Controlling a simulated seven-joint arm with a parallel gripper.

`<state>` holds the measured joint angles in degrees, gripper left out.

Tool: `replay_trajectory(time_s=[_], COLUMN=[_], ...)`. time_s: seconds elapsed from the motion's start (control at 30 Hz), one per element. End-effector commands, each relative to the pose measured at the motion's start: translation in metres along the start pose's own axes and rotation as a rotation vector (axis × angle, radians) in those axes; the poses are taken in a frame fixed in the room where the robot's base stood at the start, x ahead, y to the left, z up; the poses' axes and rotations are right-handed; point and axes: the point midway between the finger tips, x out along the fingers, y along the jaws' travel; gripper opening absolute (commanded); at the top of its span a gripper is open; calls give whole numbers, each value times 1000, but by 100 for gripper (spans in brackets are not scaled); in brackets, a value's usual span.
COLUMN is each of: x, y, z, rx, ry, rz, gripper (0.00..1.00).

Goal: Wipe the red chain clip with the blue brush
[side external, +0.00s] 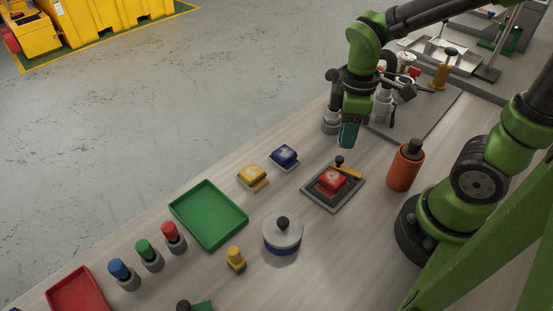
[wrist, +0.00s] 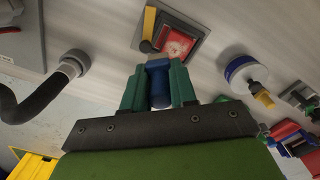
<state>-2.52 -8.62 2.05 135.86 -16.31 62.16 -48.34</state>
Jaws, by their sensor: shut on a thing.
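The red chain clip (side external: 332,179) has pale marks on its top and sits on a dark square plate (side external: 318,196). A yellow bar (side external: 347,171) with a black knob lies along one side of it. The clip also shows in the wrist view (wrist: 178,45), beyond the fingertips. My gripper (side external: 348,136) is above the table, to the upper right of the clip and apart from it. In the wrist view its green fingers (wrist: 158,82) are shut on the blue brush (wrist: 158,88), whose pale tip points towards the plate. The side view hides most of the brush.
An orange cylinder (side external: 405,170) stands right of the plate, and a round pot (side external: 283,236) with a black knob stands below left. Yellow (side external: 252,177) and blue (side external: 284,157) blocks lie left of the plate. A green tray (side external: 188,211) lies farther left. Hoses and fittings crowd behind my gripper.

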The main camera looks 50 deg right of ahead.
Motion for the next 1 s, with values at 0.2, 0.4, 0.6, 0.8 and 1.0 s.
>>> replay_trajectory(time_s=[0.2, 0.4, 0.6, 0.8, 1.0], x=[16, 34, 52, 73, 67], y=[0, 0, 0, 0, -14], z=[0, 0, 0, 1, -10], rx=[-2, -3, -4, -4, -7], ry=[-3, -3, -3, -6, 1], rz=[-3, -2, -2, -4, -1], gripper=[0, 0, 0, 0, 0])
